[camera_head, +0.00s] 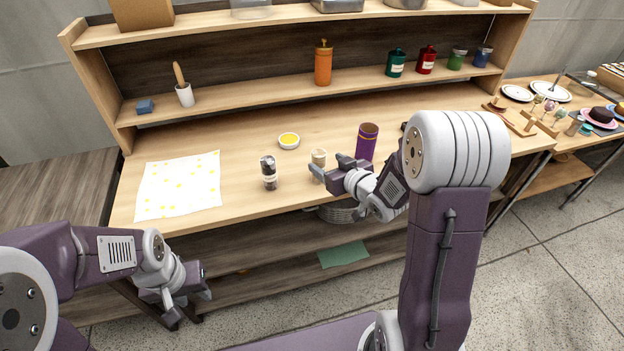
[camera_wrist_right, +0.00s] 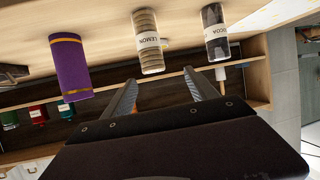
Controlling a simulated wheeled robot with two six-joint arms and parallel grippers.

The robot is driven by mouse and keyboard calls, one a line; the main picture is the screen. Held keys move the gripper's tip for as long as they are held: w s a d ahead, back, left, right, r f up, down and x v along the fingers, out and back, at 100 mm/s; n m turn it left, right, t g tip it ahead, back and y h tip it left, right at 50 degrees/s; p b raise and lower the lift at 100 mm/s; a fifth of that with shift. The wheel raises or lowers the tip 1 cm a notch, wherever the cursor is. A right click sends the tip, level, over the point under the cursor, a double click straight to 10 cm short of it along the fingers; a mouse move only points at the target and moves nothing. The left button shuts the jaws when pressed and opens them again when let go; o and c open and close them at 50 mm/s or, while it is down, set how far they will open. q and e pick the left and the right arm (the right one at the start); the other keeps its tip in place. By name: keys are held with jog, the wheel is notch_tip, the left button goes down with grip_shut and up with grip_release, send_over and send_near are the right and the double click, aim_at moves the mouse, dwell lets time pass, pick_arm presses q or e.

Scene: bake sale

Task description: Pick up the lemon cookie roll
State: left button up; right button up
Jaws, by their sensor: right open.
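The lemon cookie roll (camera_head: 318,157) stands upright near the front edge of the table. In the right wrist view the roll (camera_wrist_right: 147,40) is a clear tube of pale cookies with a white LEMON label. My right gripper (camera_head: 331,169) is right beside the roll, and its near finger hides the roll's lower part in the head view. In the wrist view my right gripper (camera_wrist_right: 160,82) is open and empty, with the roll just beyond the fingertips, apart from them. My left gripper (camera_head: 188,305) hangs low in front of the table, its fingers apart and empty.
A dark COCOA roll (camera_head: 269,172) stands left of the lemon roll and a purple tube (camera_head: 366,142) to its right. A yellow-filled bowl (camera_head: 289,141) sits behind. A dotted white cloth (camera_head: 180,187) lies at left. The shelf (camera_head: 240,97) rises behind the table.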

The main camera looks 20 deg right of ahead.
aim_at(323, 160)
jog(key=w+f, duration=0.1)
jog(key=w, duration=0.1)
jog(key=w+f, duration=0.1)
jog(key=shift+w+d+f, duration=0.3)
jog(key=shift+w+d, duration=0.05)
jog(key=shift+d, duration=0.05)
jog(key=shift+w, duration=0.15)
jog(key=x, duration=0.5)
jog(key=shift+a+f, duration=0.2)
jog(key=shift+r, duration=0.1)
jog(key=c, duration=1.1)
